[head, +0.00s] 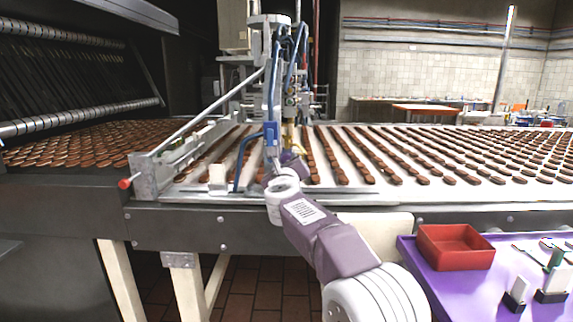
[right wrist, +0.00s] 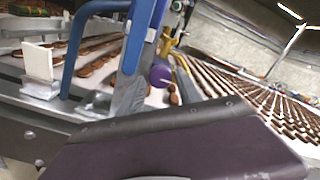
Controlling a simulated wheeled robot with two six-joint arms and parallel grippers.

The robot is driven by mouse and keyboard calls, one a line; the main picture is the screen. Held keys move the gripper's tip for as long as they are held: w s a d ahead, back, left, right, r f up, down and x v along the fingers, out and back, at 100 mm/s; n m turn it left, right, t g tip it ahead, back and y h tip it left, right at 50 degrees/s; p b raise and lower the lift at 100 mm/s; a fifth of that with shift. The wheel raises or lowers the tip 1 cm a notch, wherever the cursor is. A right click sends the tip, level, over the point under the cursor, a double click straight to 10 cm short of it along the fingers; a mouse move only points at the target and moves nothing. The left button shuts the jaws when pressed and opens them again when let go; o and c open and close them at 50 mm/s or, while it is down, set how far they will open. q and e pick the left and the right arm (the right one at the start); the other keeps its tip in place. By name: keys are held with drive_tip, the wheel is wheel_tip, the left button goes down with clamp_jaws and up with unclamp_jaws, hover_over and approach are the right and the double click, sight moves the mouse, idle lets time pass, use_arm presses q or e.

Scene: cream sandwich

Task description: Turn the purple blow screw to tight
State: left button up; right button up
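The purple blow screw (right wrist: 161,76) shows in the right wrist view as a small round purple knob beside a blue upright bar. My right gripper (right wrist: 158,92) has two grey fingers apart, one on each side of the knob in that view. I cannot tell whether either finger touches it. In the head view my right arm reaches up to the machine, and the right gripper (head: 290,158) is at the foot of the blue-hosed column. The screw cannot be made out there. My left gripper is not in view.
The machine column (head: 272,100) with blue hoses stands over the conveyor (head: 340,198), which carries rows of brown biscuits. A blue bent rod (head: 240,160) and a white block (head: 217,177) are left of my gripper. A red tray (head: 455,247) sits on a purple table (head: 425,282) at right.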

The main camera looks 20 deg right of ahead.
drive_tip(key=b+v, duration=0.1)
drive_tip(key=v, duration=0.8)
